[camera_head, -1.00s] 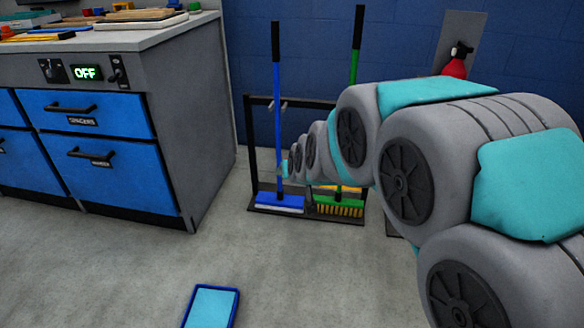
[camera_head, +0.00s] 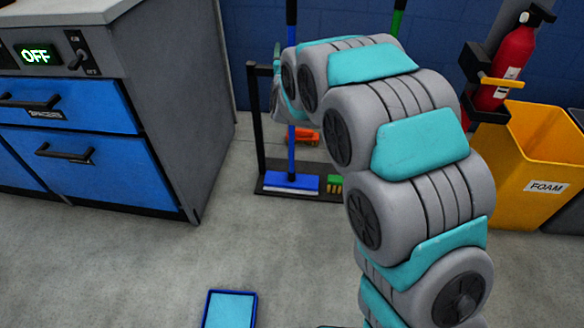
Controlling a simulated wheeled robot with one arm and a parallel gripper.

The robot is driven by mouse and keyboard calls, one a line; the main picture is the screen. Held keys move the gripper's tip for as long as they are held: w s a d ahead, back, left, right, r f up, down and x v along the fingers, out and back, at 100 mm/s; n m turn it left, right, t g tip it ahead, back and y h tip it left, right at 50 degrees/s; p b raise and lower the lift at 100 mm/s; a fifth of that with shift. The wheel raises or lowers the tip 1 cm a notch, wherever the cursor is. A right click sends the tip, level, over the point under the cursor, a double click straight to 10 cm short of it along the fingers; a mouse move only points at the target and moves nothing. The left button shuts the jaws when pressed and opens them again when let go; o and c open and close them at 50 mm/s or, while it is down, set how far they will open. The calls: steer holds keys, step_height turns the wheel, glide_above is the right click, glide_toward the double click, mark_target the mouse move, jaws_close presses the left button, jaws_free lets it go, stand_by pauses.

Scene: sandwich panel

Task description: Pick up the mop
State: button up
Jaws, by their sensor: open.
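The mop (camera_head: 291,183) has a blue handle and a flat blue head with a white lower edge. It stands upright at the left of a black rack by the blue wall. My arm hides the middle of its handle; the handle top shows above the arm. My gripper (camera_head: 277,98), small and partly hidden by my own arm, is at the handle's height beside or in front of it. It is open; I cannot tell whether the handle lies between the fingers.
A green broom (camera_head: 335,184) stands right of the mop, mostly behind my arm. An orange item (camera_head: 306,136) is behind the mop. A blue-drawer cabinet (camera_head: 90,160) is at left, a yellow FOAM bin (camera_head: 540,150) and red extinguisher (camera_head: 510,60) at right. A blue tray (camera_head: 230,293) lies on the floor.

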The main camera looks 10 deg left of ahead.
mark_target(292, 44)
steer(key=w, duration=0.4)
steer(key=shift+w+d+f, duration=0.1)
steer(key=shift+f, duration=0.05)
steer(key=shift+w+f, duration=0.15)
steer(key=shift+w, duration=0.35)
jaws_close()
stand_by(1.0)
